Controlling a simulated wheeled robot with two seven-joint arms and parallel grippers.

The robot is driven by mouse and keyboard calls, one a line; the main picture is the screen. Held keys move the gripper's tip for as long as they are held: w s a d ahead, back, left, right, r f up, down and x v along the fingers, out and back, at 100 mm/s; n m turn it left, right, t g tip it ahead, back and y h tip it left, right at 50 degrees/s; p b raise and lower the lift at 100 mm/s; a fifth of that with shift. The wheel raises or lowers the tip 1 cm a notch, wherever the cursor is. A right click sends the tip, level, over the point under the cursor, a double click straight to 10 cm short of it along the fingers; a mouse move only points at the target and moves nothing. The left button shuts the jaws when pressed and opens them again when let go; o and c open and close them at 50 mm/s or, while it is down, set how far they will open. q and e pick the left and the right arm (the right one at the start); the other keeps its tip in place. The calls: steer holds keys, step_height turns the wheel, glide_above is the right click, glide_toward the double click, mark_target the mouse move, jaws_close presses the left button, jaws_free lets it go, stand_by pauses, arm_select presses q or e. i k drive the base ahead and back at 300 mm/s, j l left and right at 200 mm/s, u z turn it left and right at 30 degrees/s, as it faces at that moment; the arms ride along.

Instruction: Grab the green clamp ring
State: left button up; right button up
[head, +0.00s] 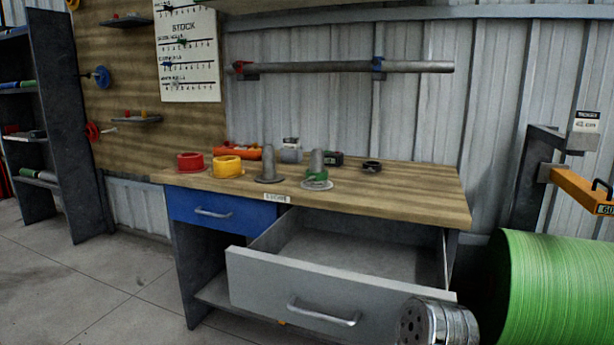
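The green clamp ring (313,177) is on the wooden workbench (410,190), low around a grey upright post (317,158). A pale round base shows beneath it. I cannot tell whether the ring touches the base. A second grey post (268,160) stands bare to its left. Neither of my grippers is in view. A metallic cylindrical part at the bottom right looks like part of my own arm; no fingers show on it.
A grey drawer (270,284) stands open and empty-looking below the bench front. Red (190,162) and yellow (228,167) rings lie on the bench's left, a dark ring (372,166) on its right. A big green roll (560,290) stands at right.

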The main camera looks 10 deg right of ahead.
mark_target(320, 175)
steer(key=j+u, duration=0.1)
steer(key=u, duration=0.35)
steer(key=i+u, duration=0.15)
steer(key=u, duration=0.35)
steer(key=i+u, duration=0.1)
steer(key=u, duration=0.35)
steer(key=i+z, duration=0.1)
steer(key=i, duration=0.6)
steer(key=i+j, duration=0.15)
steer(key=i, duration=0.5)
steer(key=i+j+z, duration=0.15)
steer(key=i, duration=0.55)
